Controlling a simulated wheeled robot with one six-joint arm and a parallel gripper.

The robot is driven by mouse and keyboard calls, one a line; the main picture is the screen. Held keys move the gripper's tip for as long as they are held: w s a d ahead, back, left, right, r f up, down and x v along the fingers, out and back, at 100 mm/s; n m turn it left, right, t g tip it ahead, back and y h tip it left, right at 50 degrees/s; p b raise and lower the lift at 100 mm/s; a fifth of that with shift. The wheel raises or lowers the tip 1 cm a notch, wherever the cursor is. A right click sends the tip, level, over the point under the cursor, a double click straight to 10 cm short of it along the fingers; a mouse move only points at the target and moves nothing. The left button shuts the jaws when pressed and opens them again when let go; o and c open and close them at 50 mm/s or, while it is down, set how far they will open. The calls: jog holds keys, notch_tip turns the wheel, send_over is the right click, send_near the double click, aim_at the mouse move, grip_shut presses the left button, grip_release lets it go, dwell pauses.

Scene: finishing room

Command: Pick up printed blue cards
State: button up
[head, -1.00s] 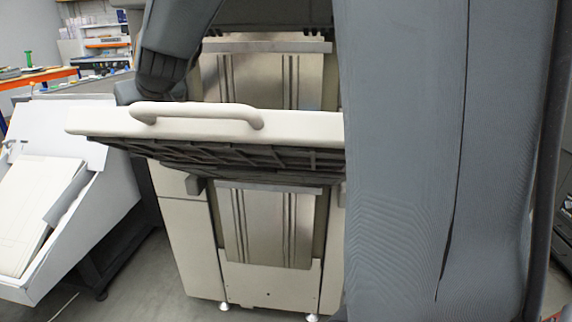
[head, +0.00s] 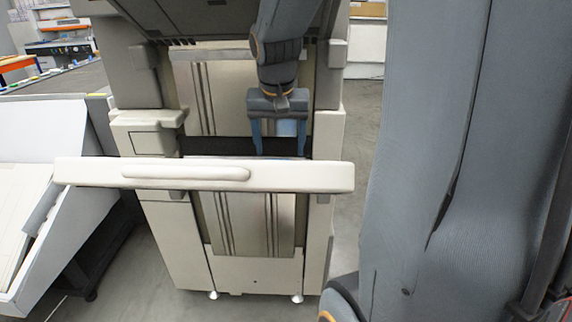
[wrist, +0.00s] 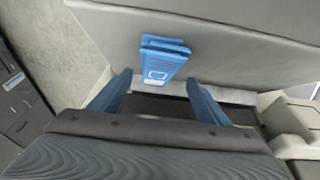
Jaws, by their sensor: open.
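A small stack of printed blue cards (wrist: 163,62) with a white mark lies against a grey surface in the wrist view, just beyond and between my fingertips. A patch of the blue (head: 287,128) also shows between the fingers in the head view. My gripper (head: 279,150) points down in front of the machine's metal panel, behind the handled white cover. It is open, with its two blue fingers apart and nothing between them in the wrist view (wrist: 158,78). I cannot tell the exact gap between fingertips and cards.
The white cover (head: 300,176) with a long handle stretches across the machine front, close to my gripper. The machine's cream side housing (head: 146,136) stands left of it. A sloped white tray (head: 60,215) with sheets is at the left. Grey floor is open at the right.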

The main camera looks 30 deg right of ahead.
jog(key=x, duration=0.5)
jog(key=shift+d, duration=0.4)
jog(key=shift+c, duration=0.3)
jog(key=shift+r, duration=0.1)
jog(key=c, duration=1.3)
